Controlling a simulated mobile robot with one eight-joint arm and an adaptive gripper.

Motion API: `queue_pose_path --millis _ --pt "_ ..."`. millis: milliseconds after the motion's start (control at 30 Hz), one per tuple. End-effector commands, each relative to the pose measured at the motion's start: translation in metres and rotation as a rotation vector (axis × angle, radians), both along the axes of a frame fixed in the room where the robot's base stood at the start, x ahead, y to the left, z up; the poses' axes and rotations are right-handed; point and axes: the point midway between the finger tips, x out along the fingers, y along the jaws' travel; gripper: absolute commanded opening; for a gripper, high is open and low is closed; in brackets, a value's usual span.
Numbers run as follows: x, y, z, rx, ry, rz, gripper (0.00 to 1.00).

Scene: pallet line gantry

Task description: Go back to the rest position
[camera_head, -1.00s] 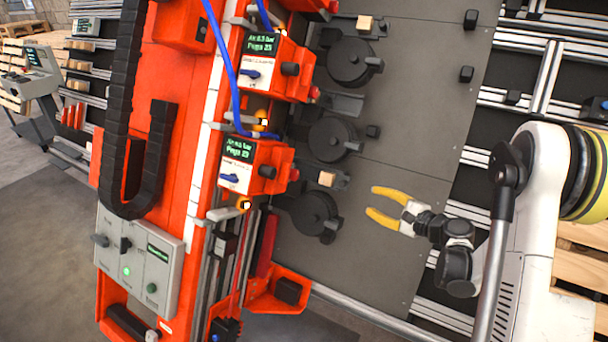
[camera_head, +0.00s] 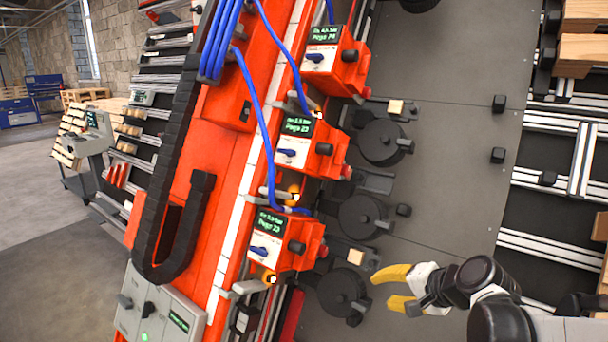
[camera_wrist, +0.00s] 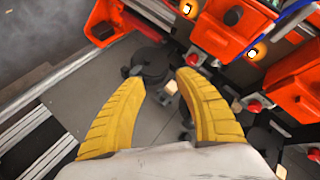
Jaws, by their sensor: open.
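My gripper (camera_head: 392,288) has yellow fingers and is open and empty. In the head view it is at the lower middle, over the dark grey plate (camera_head: 455,130), just right of the lowest black round fixture (camera_head: 341,292). In the wrist view the two yellow fingers (camera_wrist: 160,95) are spread apart. Between them and beyond lie a black round fixture (camera_wrist: 150,62) and a small wooden block (camera_wrist: 171,88). The gripper appears apart from both. My arm comes in from the lower right of the head view.
An orange gantry beam (camera_head: 215,150) carries several orange valve units with green displays, such as the lowest one (camera_head: 285,240). Blue hoses (camera_head: 262,100) hang along it. A grey control box (camera_head: 160,310) is at lower left. Conveyor rails (camera_head: 555,250) lie right. Open floor (camera_head: 50,230) is at far left.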

Motion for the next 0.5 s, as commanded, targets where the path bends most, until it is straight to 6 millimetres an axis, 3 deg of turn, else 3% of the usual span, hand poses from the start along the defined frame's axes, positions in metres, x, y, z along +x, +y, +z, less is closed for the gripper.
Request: queue_pose_path --millis 100,300,500 --pt "-0.049 0.015 0.012 -0.193 0.003 0.099 0.4" --pt "-0.13 0.018 0.019 -0.527 -0.002 0.272 0.4" --pt "-0.188 0.007 0.016 -0.785 -0.011 0.411 0.4"
